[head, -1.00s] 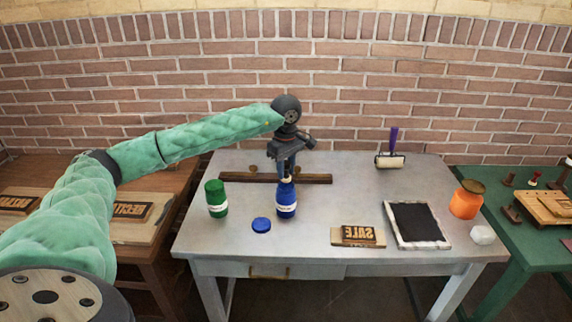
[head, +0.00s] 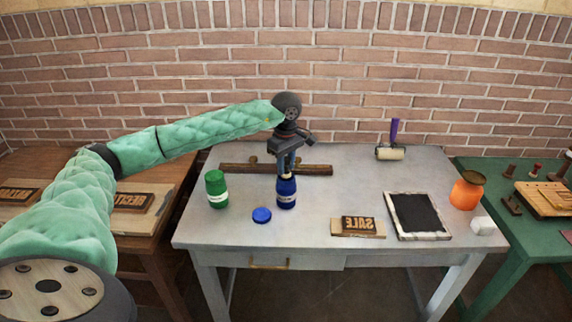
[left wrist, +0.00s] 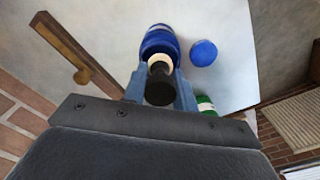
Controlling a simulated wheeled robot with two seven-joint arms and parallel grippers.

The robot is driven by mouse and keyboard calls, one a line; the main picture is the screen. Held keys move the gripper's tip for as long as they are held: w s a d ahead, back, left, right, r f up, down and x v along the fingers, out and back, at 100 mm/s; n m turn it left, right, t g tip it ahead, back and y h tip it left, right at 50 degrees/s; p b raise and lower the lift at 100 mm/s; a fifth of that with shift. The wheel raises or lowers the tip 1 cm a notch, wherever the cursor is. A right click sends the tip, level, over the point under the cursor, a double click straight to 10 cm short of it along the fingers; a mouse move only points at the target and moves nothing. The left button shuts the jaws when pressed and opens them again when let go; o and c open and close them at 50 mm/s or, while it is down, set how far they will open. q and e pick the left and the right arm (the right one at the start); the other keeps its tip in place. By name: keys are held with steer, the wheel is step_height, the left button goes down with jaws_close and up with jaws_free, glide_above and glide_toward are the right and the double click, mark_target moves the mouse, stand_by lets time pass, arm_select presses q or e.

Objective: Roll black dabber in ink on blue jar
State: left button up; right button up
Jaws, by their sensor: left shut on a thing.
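The blue jar (head: 287,194) stands upright and open on the grey table. Its blue lid (head: 262,215) lies flat beside it, to the left. My left gripper (head: 288,170) is right above the jar's mouth, pointing down. In the left wrist view its blue fingers are shut on the black dabber (left wrist: 159,88), whose dark end faces the camera. A pale round part shows below the dark end, at the mouth of the blue jar (left wrist: 160,42). Whether the dabber's lower end touches the ink is hidden. My right gripper is not in view.
A green jar (head: 216,189) stands left of the lid. A dark wooden rail (head: 235,168) lies behind. A SALE block (head: 358,227), a framed black slab (head: 420,215), an orange jar (head: 466,193), a white block (head: 482,226) and a purple-handled roller (head: 391,152) are to the right.

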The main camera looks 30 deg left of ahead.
mark_target(286, 159)
arm_select(q)
steer(key=shift+f+b, duration=0.5)
steer(key=shift+b, duration=0.2)
stand_by(2.4)
steer(key=shift+r, duration=0.15)
steer(key=shift+r+p, duration=0.4)
steer(key=shift+r, duration=1.55)
